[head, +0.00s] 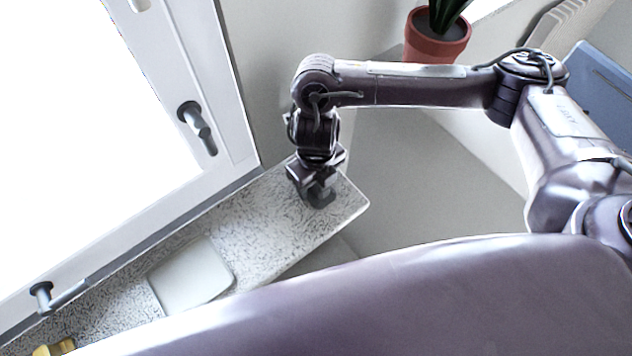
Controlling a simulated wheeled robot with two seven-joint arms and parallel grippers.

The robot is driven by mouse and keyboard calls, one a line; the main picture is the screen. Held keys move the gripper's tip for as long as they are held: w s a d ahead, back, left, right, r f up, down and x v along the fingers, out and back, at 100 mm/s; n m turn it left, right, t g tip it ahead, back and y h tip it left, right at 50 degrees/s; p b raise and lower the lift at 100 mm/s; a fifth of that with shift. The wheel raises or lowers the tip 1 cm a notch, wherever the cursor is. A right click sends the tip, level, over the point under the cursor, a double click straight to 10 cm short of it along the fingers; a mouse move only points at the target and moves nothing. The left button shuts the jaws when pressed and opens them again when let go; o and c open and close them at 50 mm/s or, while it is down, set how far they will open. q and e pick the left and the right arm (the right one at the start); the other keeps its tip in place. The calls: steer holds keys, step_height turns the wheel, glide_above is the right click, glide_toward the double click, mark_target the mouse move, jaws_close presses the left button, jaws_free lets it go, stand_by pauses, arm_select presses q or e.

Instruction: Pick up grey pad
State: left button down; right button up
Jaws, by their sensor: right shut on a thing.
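My right gripper (318,192) points down at the right end of the speckled stone sill (270,218). It is shut on a small dark grey thing, which looks like the grey pad (322,198). The fingers hide most of the pad, and I cannot tell whether it touches the sill. My left gripper is not in view.
A pale flat square piece (192,276) lies on the sill, left of my right gripper. A yellow thing (55,348) shows at the bottom left. The white window frame (225,100) with handles (197,128) borders the sill. A potted plant (436,38) stands behind my right arm.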

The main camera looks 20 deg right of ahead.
steer(key=shift+r, duration=0.1)
steer(key=shift+s+r, duration=0.1)
steer(key=shift+r, duration=0.35)
step_height(320, 180, up, 6)
steer(key=shift+r+b, duration=0.1)
steer(key=shift+b, duration=0.25)
steer(key=s+a+b, duration=0.2)
steer(key=s+a, duration=0.2)
steer(key=s, duration=0.5)
steer(key=s+a+b, duration=0.3)
steer(key=s+a, duration=0.1)
steer(key=s, duration=0.5)
steer(key=shift+a, duration=0.25)
